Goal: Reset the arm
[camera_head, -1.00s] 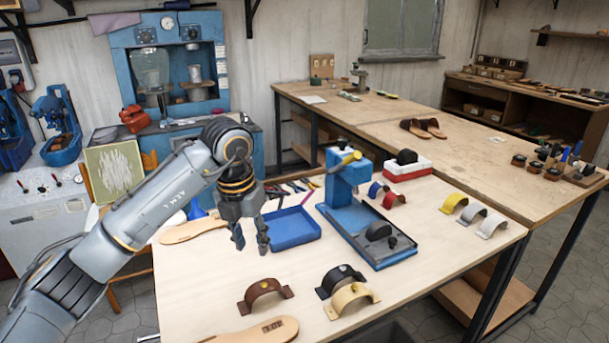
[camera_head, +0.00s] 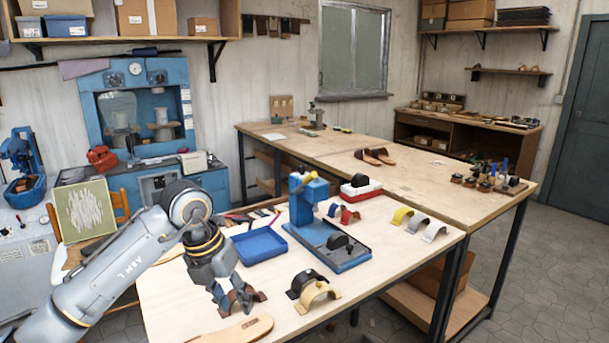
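My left gripper (camera_head: 234,302) hangs fingers down over the near left part of the workbench, with its two fingers apart. It is in front of a brown curved strap (camera_head: 261,296) and hides much of it. I cannot tell whether they touch. My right gripper is not in view.
A black strap (camera_head: 300,283) and a cream strap (camera_head: 319,295) stand just right of the gripper. A tan sole (camera_head: 245,330) lies at the near edge. A blue tray (camera_head: 259,246) and a blue press (camera_head: 336,252) stand behind. Bare bench top (camera_head: 385,258) lies at the right.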

